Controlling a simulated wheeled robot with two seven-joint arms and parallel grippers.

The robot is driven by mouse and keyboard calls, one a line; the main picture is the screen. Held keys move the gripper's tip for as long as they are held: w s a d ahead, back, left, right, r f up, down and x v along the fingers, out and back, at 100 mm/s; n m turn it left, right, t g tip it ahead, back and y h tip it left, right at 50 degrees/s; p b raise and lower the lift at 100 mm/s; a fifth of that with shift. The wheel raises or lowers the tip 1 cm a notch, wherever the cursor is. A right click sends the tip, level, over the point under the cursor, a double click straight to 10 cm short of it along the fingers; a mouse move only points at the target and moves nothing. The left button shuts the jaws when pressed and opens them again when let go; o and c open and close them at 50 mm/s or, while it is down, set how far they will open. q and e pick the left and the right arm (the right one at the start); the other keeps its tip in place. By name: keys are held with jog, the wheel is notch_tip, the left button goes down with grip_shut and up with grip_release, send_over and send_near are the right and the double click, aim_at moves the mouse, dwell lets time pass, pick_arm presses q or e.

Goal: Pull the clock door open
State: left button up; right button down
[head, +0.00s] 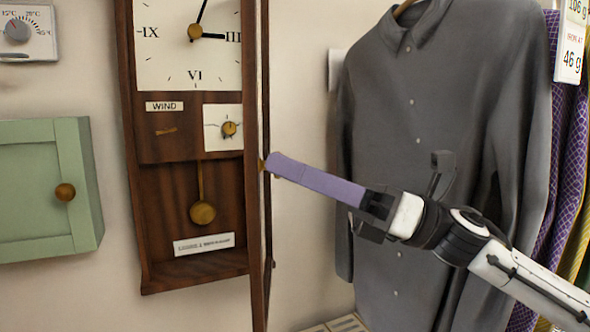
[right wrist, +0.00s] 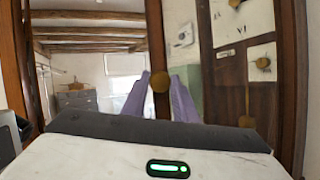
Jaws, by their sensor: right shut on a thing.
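The wooden wall clock (head: 185,210) hangs on the wall left of centre in the head view, with its dial, winding panel and brass pendulum uncovered. Its narrow door (head: 256,230) stands open, swung out from the case on the right and seen nearly edge-on. My right gripper (head: 271,163), with long purple fingers, is shut on the door's small brass knob (head: 262,165). In the right wrist view the knob (right wrist: 160,81) sits between the purple fingertips, in front of the door's wooden frame (right wrist: 156,35). My left gripper is not in view.
A grey shirt (head: 420,120) hangs behind my right arm, with patterned clothes (head: 560,170) further right. A green cabinet (head: 40,190) with a round knob is on the wall left of the clock, below a thermostat-like dial (head: 25,32).

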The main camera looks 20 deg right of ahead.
jog(key=shift+w+d+r, duration=0.1)
jog(key=shift+d+r, duration=0.1)
jog(key=shift+d, duration=0.05)
jog(key=c, duration=1.4)
grip_release()
jog(key=shift+f, duration=0.1)
notch_tip(320, 180, up, 10)
jog(key=p, duration=0.1)
